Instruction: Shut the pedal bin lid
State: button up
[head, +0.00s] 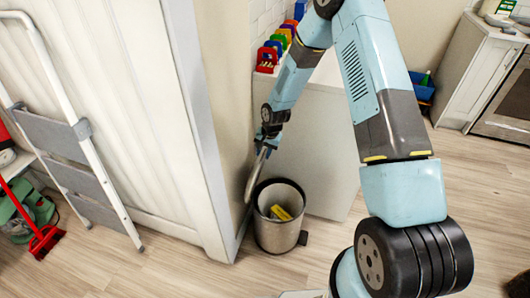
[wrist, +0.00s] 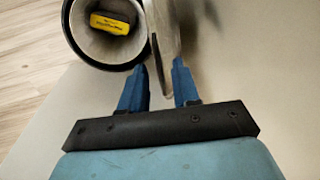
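The pedal bin (head: 279,236) is a round metal bin on the floor beside the white cabinet. Its mouth is open, and a yellow item (head: 281,212) lies inside; the wrist view shows it too (wrist: 110,23). The lid (head: 255,177) stands raised, nearly upright, at the bin's left in the head view. In the wrist view the lid (wrist: 164,45) appears nearly edge-on. My gripper (wrist: 159,68) is open, its two blue fingers apart on either side of the lid's edge. Whether a finger touches the lid is unclear. In the head view my gripper (head: 267,144) is at the lid's upper end.
A panelled wall end (head: 215,130) stands close left of the lid. A white cabinet (head: 318,150) stands right behind the bin, with coloured items on top. A stepladder (head: 75,150) and red broom (head: 45,240) are at the left. Floor before the bin is clear.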

grip_shut()
dwell(1.4)
